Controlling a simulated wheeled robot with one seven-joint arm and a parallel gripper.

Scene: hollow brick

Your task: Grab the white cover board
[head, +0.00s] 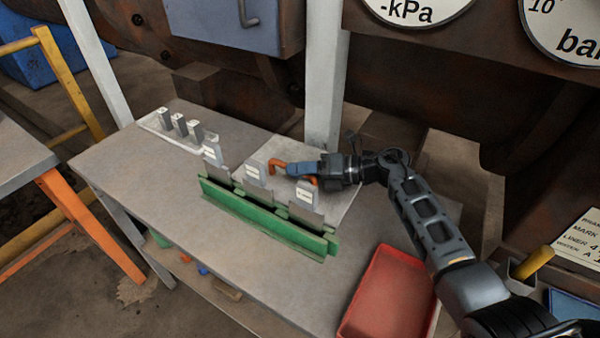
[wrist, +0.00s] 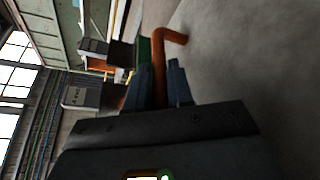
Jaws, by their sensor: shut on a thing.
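The white cover board (head: 345,190) looks like a pale flat panel on the grey table, behind the green rack, partly hidden by my arm. An orange bent handle (head: 276,164) stands over it and seems to belong to it; their join is hidden. My gripper (head: 296,168) reaches in from the right, low over the board, and is shut on the handle. In the wrist view the orange handle (wrist: 172,36) runs between my two dark fingers (wrist: 160,80). I cannot tell whether the board is lifted off the table.
A green rack (head: 262,222) with several grey upright pieces stands close in front of my gripper. A pale tray (head: 158,127) with small grey blocks is at the table's far left. A red bin (head: 385,290) stands at the front right. The table's (head: 125,170) left part is clear.

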